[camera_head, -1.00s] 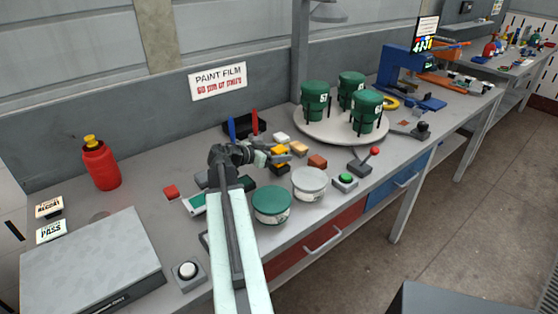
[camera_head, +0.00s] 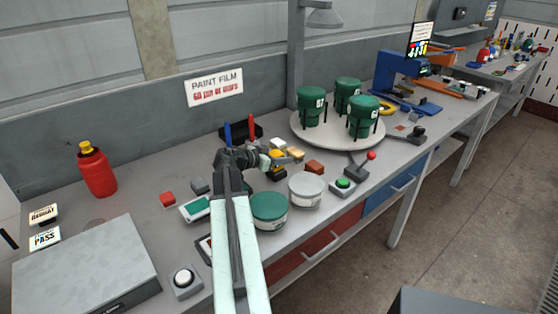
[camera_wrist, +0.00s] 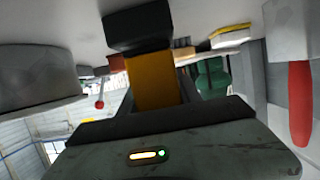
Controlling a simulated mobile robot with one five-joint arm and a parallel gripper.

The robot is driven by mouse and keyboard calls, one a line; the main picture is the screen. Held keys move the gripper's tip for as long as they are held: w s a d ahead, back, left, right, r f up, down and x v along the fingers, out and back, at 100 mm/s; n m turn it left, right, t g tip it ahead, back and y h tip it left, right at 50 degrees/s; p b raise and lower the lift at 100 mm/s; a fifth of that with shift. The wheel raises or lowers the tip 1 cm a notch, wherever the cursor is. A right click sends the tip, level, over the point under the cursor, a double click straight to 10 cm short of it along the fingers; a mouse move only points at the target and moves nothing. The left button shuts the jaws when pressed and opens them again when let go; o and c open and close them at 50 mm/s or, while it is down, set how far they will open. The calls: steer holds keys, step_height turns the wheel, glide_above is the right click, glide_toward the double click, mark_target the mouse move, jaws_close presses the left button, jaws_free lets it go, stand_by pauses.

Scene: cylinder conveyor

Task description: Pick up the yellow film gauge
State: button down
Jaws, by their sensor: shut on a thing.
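The yellow film gauge (camera_wrist: 152,80) shows in the wrist view as a yellow block between my jaws. A black block (camera_wrist: 138,25) touches its far end; I cannot tell whether it is part of the gauge. In the head view my gripper (camera_head: 270,160) is low over the middle of the bench, shut on the gauge (camera_head: 277,154). The gauge is mostly hidden there by the gripper and nearby blocks. I cannot tell whether it is clear of the bench.
Small coloured blocks, including a brown-red one (camera_head: 314,168), lie close to the right. A green tin (camera_head: 269,210) and a white tin (camera_head: 307,189) stand in front. A dark holder with blue and red pens (camera_head: 252,122) stands behind. The turntable (camera_head: 330,140) carries green pots.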

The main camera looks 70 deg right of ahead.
step_height(320, 180, up, 10)
steer(key=p, duration=1)
step_height(320, 180, down, 11)
steer(key=b, duration=1.1)
steer(key=shift+r, duration=0.4)
steer(key=shift+f, duration=0.15)
steer(key=c, duration=0.8)
jaws_free()
steer(key=shift+c, duration=0.2)
